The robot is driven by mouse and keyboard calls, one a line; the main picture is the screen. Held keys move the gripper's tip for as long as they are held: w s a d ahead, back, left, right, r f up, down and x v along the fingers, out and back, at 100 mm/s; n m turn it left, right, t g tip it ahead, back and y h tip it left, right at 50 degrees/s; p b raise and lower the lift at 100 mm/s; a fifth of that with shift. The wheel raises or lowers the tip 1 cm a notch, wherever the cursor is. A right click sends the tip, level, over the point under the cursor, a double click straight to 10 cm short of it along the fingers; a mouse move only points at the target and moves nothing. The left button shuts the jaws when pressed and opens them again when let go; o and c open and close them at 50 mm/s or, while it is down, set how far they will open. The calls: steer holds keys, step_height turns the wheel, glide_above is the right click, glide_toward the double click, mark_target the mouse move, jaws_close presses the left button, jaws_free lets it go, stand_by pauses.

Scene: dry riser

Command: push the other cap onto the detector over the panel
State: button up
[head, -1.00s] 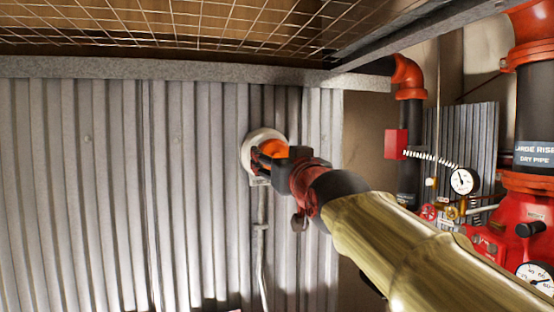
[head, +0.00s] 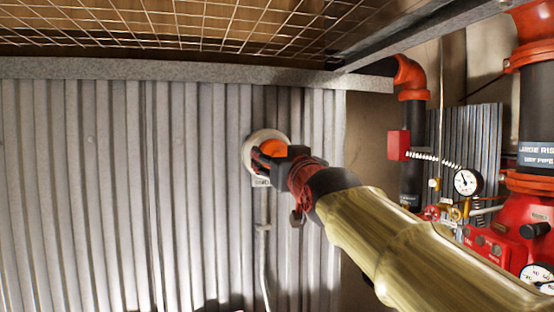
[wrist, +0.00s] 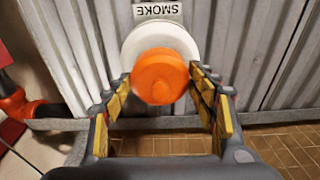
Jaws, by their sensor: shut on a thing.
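The detector is a round white disc on the corrugated panel, in the head view (head: 249,154) and in the wrist view (wrist: 178,38). The orange cap (head: 274,147) is in front of its face, in line with most of the disc, and shows in the wrist view (wrist: 160,77). My gripper (wrist: 160,84) is shut on the cap, with one yellow-padded finger on each side. In the head view my gripper (head: 268,160) reaches in from the lower right. I cannot tell whether the cap touches the detector or how far it is on.
A SMOKE label (wrist: 158,10) is beside the detector on the corrugated panel (head: 120,190). A thin conduit (head: 263,255) runs down below it. Wire mesh (head: 180,25) hangs overhead. Red pipework and gauges (head: 467,182) stand at the right.

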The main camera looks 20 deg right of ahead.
steer(key=shift+w, duration=0.5)
steer(key=o, duration=0.9)
steer(key=shift+s, duration=0.15)
steer(key=s, duration=0.4)
steer(key=s+f, duration=0.1)
steer(key=s, duration=0.6)
steer(key=shift+s+f, duration=0.3)
steer(key=shift+s, duration=0.05)
